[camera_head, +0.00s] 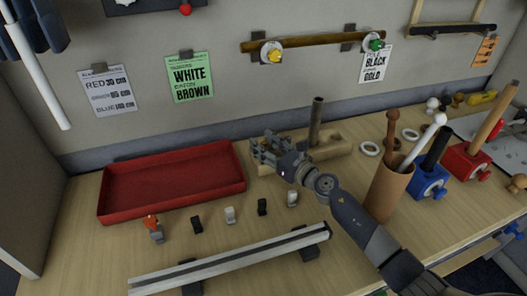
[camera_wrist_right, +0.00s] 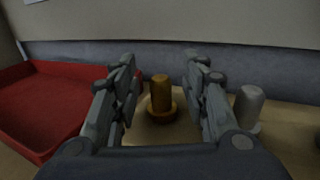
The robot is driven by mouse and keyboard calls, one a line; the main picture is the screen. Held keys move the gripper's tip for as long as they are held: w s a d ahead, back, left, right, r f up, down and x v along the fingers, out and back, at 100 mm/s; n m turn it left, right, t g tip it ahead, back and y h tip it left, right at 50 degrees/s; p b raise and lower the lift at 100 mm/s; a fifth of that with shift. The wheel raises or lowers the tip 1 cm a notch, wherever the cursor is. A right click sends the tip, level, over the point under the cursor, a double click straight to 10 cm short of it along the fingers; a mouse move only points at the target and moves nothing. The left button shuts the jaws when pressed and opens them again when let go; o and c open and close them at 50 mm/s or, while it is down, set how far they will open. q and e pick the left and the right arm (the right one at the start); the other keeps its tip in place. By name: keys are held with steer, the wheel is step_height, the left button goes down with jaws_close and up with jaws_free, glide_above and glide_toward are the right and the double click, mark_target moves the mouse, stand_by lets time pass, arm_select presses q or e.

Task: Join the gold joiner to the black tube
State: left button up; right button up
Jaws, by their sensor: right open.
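The gold joiner (camera_wrist_right: 161,95), a short orange-gold peg with a wider ring at its base, stands upright in the right wrist view, between and beyond my right gripper's fingers. My right gripper (camera_head: 265,147) is open and empty; its fingers (camera_wrist_right: 163,90) are apart on both sides of the joiner, and I cannot tell how far short of it they are. In the head view the gripper hides the joiner. A dark tube (camera_head: 316,120) stands upright at the wooden block (camera_head: 328,147), right of the gripper. Another black tube (camera_head: 436,148) leans in the blue holder (camera_head: 428,183). My left gripper is out of view.
A grey peg (camera_wrist_right: 248,108) stands right of the joiner. A red tray (camera_head: 172,207) lies to the left. Several small clips (camera_head: 230,215) and a pale rail (camera_head: 235,262) lie in front. A brown cup (camera_head: 388,194) holding rods stands beside my right arm.

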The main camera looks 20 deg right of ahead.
steer(key=shift+w+a, duration=0.1)
steer(key=shift+w, duration=0.15)
steer(key=shift+c, duration=0.5)
jaws_close()
steer(key=shift+r, duration=0.1)
